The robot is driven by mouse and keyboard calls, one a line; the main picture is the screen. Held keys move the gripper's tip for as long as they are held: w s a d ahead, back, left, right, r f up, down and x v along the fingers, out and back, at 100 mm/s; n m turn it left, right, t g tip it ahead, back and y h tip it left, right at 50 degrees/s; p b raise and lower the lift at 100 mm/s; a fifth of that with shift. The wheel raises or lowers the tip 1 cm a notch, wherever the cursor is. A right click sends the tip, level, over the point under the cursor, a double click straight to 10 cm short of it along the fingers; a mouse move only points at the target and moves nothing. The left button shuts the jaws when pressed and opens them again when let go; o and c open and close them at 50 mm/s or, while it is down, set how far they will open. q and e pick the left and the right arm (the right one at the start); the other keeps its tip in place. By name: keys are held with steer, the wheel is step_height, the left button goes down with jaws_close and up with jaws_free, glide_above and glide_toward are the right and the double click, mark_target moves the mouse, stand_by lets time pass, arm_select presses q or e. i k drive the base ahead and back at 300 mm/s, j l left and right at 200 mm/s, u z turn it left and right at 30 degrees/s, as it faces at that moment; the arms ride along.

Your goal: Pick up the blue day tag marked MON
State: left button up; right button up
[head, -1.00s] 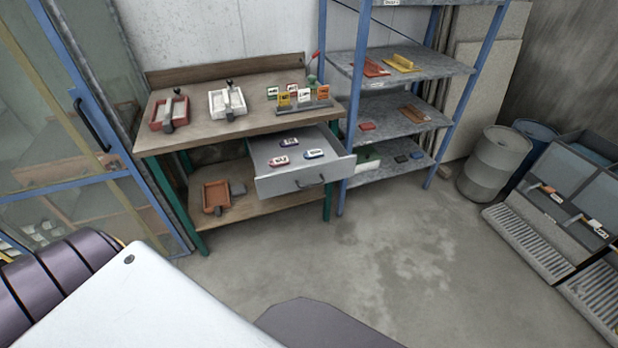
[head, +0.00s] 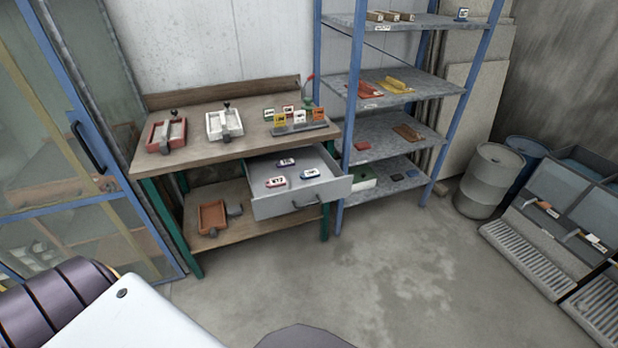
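A small blue tag with a white label (head: 461,14) stands at the right end of the top shelf in the head view; its print is too small to read. A rack (head: 300,128) on the workbench holds several upright tags in green, red, yellow and orange. The open drawer (head: 298,204) below holds a red-edged piece (head: 275,182), a blue-edged piece (head: 310,174) and a dark one (head: 287,162), each with a white label. I cannot make out MON on any of them. Neither of my grippers is in view.
The workbench (head: 192,149) also carries a red mould (head: 153,136) and a white mould (head: 224,124). The blue-posted shelf unit (head: 400,98) stands right of it. A grey barrel (head: 489,180) and sloped bins (head: 572,190) are at the right. The concrete floor (head: 390,255) in front is clear.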

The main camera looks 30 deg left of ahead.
mark_target(306, 175)
steer(key=u, duration=1.25)
